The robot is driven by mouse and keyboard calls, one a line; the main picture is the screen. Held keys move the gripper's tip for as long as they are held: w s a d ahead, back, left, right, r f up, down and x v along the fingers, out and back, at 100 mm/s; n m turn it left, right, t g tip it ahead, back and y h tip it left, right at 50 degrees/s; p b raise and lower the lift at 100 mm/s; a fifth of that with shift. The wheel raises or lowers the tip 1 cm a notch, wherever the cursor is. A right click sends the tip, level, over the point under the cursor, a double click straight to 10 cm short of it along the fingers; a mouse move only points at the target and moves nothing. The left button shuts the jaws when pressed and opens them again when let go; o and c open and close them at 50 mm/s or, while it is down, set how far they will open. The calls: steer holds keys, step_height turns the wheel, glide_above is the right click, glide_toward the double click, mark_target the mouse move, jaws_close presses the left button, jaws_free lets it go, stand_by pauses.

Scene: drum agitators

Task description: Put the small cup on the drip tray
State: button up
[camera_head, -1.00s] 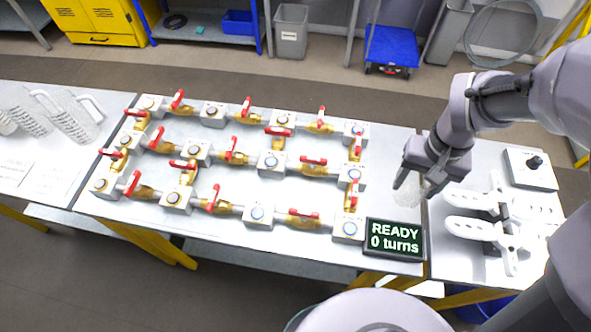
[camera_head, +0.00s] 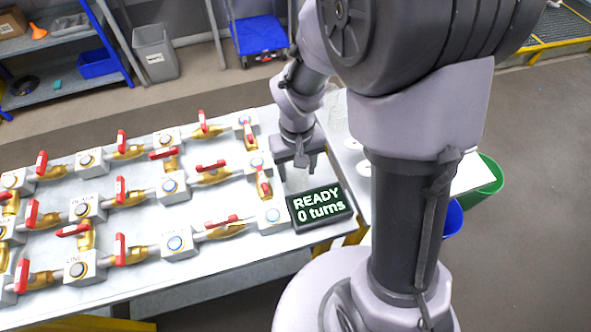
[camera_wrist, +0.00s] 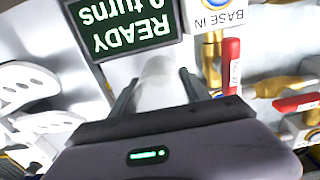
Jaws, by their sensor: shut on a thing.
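My gripper (camera_head: 298,174) points down over the right end of the valve table, just behind the display. In the wrist view my gripper (camera_wrist: 159,80) has its two fingers on either side of a pale, translucent small cup (camera_wrist: 158,88) and is shut on it. In the head view the cup is faint between the fingers, and I cannot tell whether its base touches the table. I cannot make out a drip tray in either view.
The black READY, 0 turns display (camera_head: 320,207) stands close in front of my gripper. Brass valves with red handles and square blocks (camera_head: 273,215) fill the table to the left. White paddle parts (camera_wrist: 35,95) lie on the neighbouring table, mostly hidden by my arm in the head view.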

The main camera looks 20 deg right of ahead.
steer(key=o, duration=0.9)
steer(key=shift+f, duration=0.1)
steer(key=shift+c, duration=0.2)
steer(key=o, duration=0.4)
steer(key=shift+o, duration=0.2)
steer(key=shift+r, duration=0.2)
